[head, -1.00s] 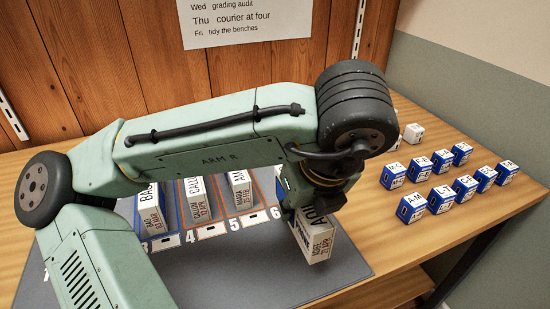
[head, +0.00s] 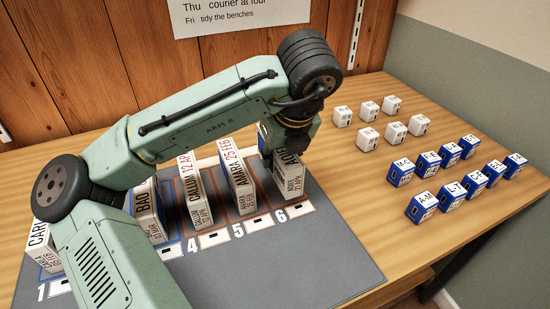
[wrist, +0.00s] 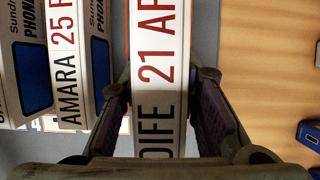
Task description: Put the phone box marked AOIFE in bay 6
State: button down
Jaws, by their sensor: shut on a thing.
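The white phone box marked AOIFE (head: 291,178) stands upright at bay 6 (head: 292,211), behind the printed 6 and to the right of the AMARA box. My gripper (head: 288,148) is shut on its upper part. In the wrist view the AOIFE box (wrist: 157,50), with red date print, lies between the two fingers of my gripper (wrist: 157,105). Its lower end looks at or very near the mat; I cannot tell whether it touches. My gripper and wrist hide part of its top and the back of the bay.
The AMARA box (head: 243,187) stands in bay 5 and the CALLUM box (head: 197,200) in bay 4. The BAO box (head: 150,213) and another box (head: 42,246) stand farther left. Small blue (head: 421,207) and white boxes (head: 394,131) sit at the right. My arm hides bay 2.

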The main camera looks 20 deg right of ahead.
aim_at(275, 162)
jog(key=shift+w, duration=0.75)
jog(key=x, duration=0.3)
jog(key=shift+d+p, duration=0.15)
jog(key=shift+p, duration=0.15)
jog(key=shift+f, duration=0.45)
jog(key=shift+f, duration=0.1)
jog(key=shift+f, duration=0.1)
jog(key=c, duration=1.2)
grip_release()
